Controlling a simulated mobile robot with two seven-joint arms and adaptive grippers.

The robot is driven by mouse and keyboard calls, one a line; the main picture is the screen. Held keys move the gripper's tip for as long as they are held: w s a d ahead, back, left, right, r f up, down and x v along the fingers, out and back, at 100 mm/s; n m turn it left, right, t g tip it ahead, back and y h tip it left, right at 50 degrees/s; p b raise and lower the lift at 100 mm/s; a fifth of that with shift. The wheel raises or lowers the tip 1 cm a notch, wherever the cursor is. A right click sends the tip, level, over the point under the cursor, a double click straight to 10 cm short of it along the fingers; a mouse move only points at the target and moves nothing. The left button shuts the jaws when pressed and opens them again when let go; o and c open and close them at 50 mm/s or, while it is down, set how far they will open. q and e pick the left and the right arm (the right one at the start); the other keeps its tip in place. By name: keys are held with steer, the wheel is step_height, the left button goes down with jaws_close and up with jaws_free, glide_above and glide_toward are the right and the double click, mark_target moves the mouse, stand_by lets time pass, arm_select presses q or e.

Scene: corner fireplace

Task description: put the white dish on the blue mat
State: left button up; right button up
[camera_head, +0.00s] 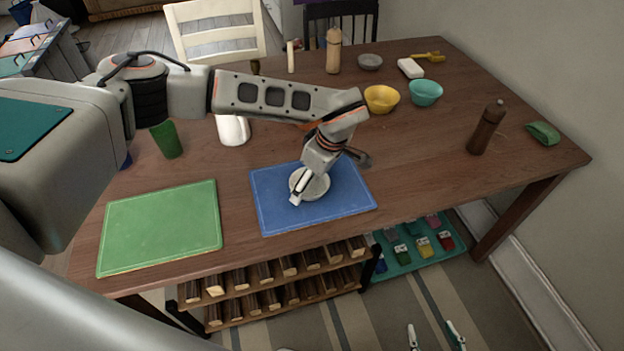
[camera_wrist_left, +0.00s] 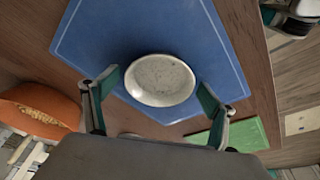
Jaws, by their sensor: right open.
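The white dish (camera_head: 318,186) rests on the blue mat (camera_head: 345,205) near the front of the wooden table. In the left wrist view the round dish (camera_wrist_left: 162,80) lies on the blue mat (camera_wrist_left: 150,30), with mat showing around it. My left gripper (camera_head: 303,188) is right above the dish and partly hides it in the head view. Its fingers (camera_wrist_left: 158,84) are spread on either side of the dish, with gaps between them and the rim. My right gripper (camera_head: 434,336) shows only as two parted fingertips at the bottom edge of the head view, away from the table.
A green mat (camera_head: 160,228) lies left of the blue one. A green cup (camera_head: 166,140) stands behind it. A yellow bowl (camera_head: 381,99), a teal bowl (camera_head: 425,93) and a brown bottle (camera_head: 487,128) stand farther back and right. The table right of the blue mat is clear.

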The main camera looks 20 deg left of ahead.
arm_select(q)
steer(key=shift+r, duration=0.45)
steer(key=v, duration=1.1)
steer(key=shift+d+r+p, duration=0.2)
steer(key=shift+p, duration=0.15)
